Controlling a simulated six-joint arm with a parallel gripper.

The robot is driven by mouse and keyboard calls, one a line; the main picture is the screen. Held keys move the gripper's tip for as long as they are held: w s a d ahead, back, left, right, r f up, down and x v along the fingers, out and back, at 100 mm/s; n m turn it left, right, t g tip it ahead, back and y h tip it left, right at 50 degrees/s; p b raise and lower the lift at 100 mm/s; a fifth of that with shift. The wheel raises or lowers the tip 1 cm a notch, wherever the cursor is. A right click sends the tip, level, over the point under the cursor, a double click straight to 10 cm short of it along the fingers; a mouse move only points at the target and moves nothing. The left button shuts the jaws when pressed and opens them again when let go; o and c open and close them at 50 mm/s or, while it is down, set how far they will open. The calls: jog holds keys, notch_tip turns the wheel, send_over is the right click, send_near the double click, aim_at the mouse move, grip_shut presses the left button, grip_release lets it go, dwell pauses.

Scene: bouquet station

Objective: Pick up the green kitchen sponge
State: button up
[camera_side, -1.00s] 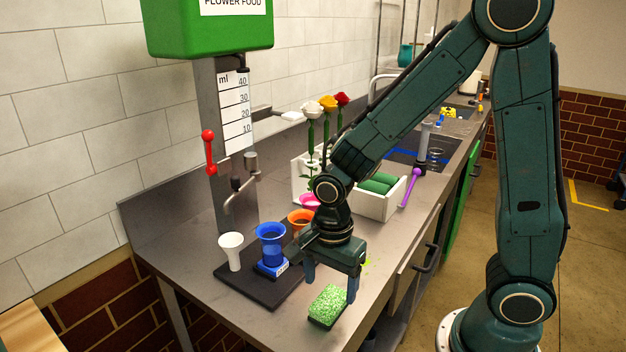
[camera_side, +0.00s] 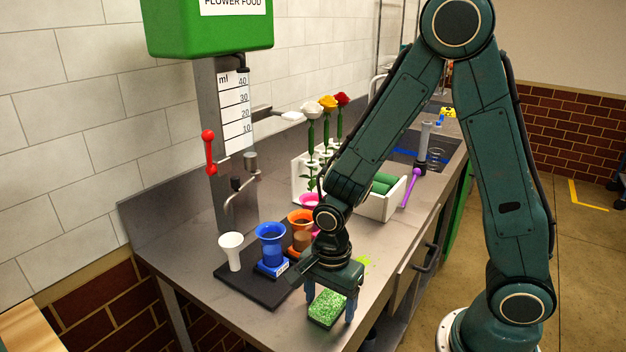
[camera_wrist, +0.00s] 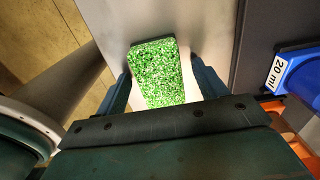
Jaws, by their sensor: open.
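The green kitchen sponge (camera_side: 327,308) lies on the grey counter near its front edge. It has a speckled green top and a dark lower layer. In the wrist view the sponge (camera_wrist: 158,76) lies between my two fingers, with a bright gap on each side. My gripper (camera_side: 330,307) is open and points down over the sponge, one finger to its left and one to its right. In the wrist view my gripper (camera_wrist: 162,88) shows no finger clearly touching the sponge. How far the fingertips are above the counter is hard to tell.
A dark mat (camera_side: 241,291) left of the sponge bears a white cup (camera_side: 231,252), a blue vase (camera_side: 271,245) and an orange vase (camera_side: 300,218). Behind stands a white box (camera_side: 377,206) with green blocks, near roses. The counter's front edge is close on the right.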

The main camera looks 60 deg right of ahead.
aim_at(330, 299)
jog(key=c, duration=1.1)
jog(key=shift+o, duration=0.2)
jog(key=shift+r, duration=0.15)
notch_tip(330, 299, up, 20)
dwell(0.5)
